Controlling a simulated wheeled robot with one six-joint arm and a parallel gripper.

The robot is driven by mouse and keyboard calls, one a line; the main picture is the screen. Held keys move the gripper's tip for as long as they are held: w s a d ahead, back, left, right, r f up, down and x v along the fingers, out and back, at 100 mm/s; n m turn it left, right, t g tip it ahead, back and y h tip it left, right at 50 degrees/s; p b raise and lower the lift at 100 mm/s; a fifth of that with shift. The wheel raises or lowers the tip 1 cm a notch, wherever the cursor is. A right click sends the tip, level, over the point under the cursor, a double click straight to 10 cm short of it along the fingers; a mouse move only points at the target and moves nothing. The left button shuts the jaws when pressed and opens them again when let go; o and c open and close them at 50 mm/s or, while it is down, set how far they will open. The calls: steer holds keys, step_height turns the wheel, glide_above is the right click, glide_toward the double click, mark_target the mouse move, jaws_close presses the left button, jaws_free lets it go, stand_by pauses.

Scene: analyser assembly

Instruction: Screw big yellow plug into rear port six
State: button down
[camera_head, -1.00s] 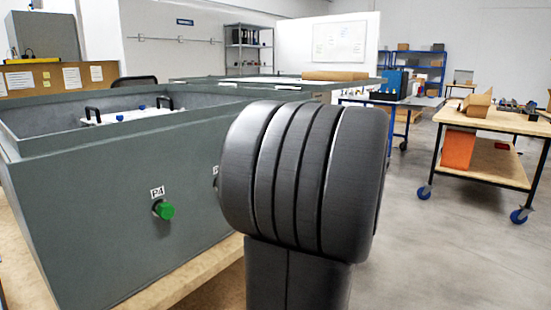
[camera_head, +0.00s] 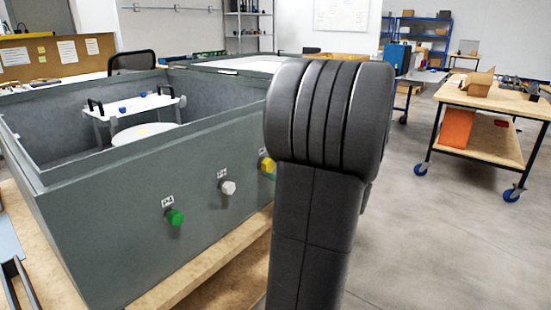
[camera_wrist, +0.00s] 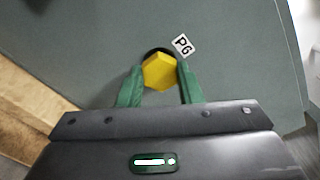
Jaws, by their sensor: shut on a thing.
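The big yellow plug (camera_wrist: 158,74) has a hexagonal head and sits in front of the dark round port six (camera_wrist: 151,52) on the grey housing wall, beside the P6 label (camera_wrist: 183,45). My gripper (camera_wrist: 161,68) is shut on the plug, with one green finger on each side of its head. In the head view the yellow plug (camera_head: 267,164) shows at the wall just left of my arm, with a bit of green finger below it. How deep the plug sits in the port is hidden by its head.
A green plug (camera_head: 175,217) at P4 and a white plug (camera_head: 228,187) at P5 stick out of the same grey housing wall (camera_head: 120,235). The housing rests on a wooden bench (camera_head: 190,275). A wheeled table (camera_head: 500,101) stands at the right; the floor between is clear.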

steer(key=m+p, duration=0.7)
steer(key=p, duration=0.3)
steer(key=shift+r, duration=0.2)
steer(key=shift+f, duration=0.25)
steer(key=shift+r+m, duration=0.15)
steer(key=shift+m, duration=0.15)
steer(key=shift+m+p, duration=0.4)
steer(key=shift+p, duration=0.3)
steer(key=shift+m+p, duration=0.5)
steer(key=shift+p, duration=0.25)
steer(key=m+p, duration=0.2)
steer(key=p, duration=0.1)
steer(key=shift+m, duration=0.4)
steer(key=shift+m+p, duration=0.7)
steer(key=shift+p, duration=0.3)
steer(key=shift+m+p, duration=0.3)
steer(key=shift+p, duration=0.35)
